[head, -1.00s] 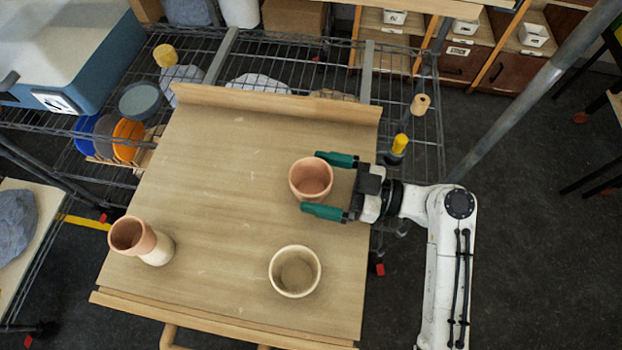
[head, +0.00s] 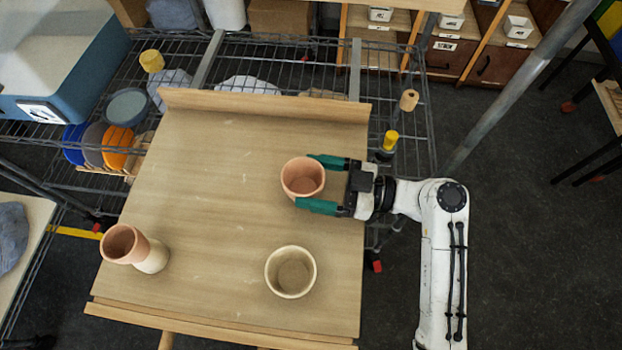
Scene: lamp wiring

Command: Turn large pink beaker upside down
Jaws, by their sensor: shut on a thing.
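A pink beaker (head: 303,176) stands upright near the right side of the wooden table, with its open mouth facing up. My gripper (head: 320,184) reaches in from the right, and its green fingers are shut on the sides of this beaker. A second pink beaker (head: 124,243) is at the left, mouth up, against or on a cream beaker (head: 153,257); I cannot tell which. The gripped pink beaker looks about as wide as the left one or slightly wider.
A wide cream pot (head: 291,272) stands open-side up at the front right of the table. The wooden tabletop (head: 215,190) is clear in the middle, with a raised ledge (head: 265,104) along the back. A wire rack (head: 408,125) lies behind and beside it.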

